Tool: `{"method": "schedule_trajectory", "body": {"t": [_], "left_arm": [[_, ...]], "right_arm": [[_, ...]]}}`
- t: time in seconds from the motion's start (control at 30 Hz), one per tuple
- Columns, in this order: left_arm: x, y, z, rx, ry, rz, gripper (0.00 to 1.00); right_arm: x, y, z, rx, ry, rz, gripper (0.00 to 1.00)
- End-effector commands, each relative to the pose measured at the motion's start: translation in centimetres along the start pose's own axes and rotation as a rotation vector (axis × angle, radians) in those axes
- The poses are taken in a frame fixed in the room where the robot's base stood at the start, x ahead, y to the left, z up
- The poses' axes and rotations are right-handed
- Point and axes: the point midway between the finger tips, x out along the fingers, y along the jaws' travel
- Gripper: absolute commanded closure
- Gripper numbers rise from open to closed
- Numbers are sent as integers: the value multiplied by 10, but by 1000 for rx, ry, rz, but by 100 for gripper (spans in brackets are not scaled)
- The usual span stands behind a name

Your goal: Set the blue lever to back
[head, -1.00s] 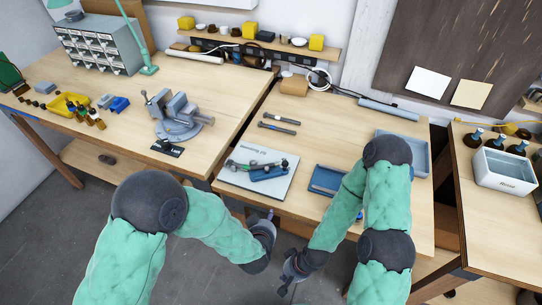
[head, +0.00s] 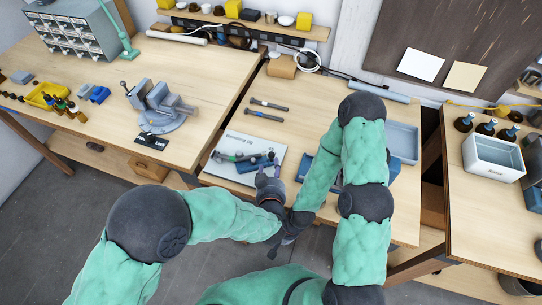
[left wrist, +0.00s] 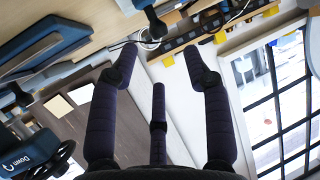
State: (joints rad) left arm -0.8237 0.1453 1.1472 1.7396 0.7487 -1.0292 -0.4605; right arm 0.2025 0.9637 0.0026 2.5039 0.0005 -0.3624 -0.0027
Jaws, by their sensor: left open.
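A light plate lettered "Mounting Jig" (head: 232,140) lies on the middle bench in the head view. It carries a dark jointed fixture and a blue block (head: 250,165). I cannot clearly single out the blue lever or tell which way it points. My left gripper (head: 266,174) is at the plate's front edge, close to the blue block; contact cannot be told. In the left wrist view its fingers (left wrist: 160,62) are spread with nothing between them. A blue panel (left wrist: 45,42) shows there at upper left. My right gripper (head: 290,236) hangs before the bench, its fingers unclear.
A blue tray (head: 403,143) and a partly hidden blue case (head: 304,167) lie right of the plate. Two hammer-like tools (head: 268,104) lie behind it. A vise (head: 160,105) stands on the left bench. The bench behind the tools has free room.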

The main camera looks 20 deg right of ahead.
Motion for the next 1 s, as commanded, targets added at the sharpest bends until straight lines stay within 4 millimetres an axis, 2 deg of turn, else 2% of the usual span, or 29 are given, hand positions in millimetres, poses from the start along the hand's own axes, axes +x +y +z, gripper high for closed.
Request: {"method": "schedule_trajectory", "body": {"t": [0.03,0.2,0.4,0.6,0.87,0.97,1.0], "left_arm": [[11,-1,3,-3,-2,-3,51],[41,0,3,-2,-2,-2,51],[67,0,2,-1,-2,-1,51],[77,0,1,0,-1,0,51],[78,0,0,0,-1,1,51],[78,0,0,0,-1,1,77],[78,0,0,0,-1,0,88]], "right_arm": [[4,1,0,0,0,0,100],[10,4,-1,0,0,0,100],[15,5,-1,0,0,0,100],[16,6,-1,0,1,0,100],[16,6,-1,0,1,0,100],[16,6,-1,0,1,0,100],[16,6,-1,0,1,0,100]]}}
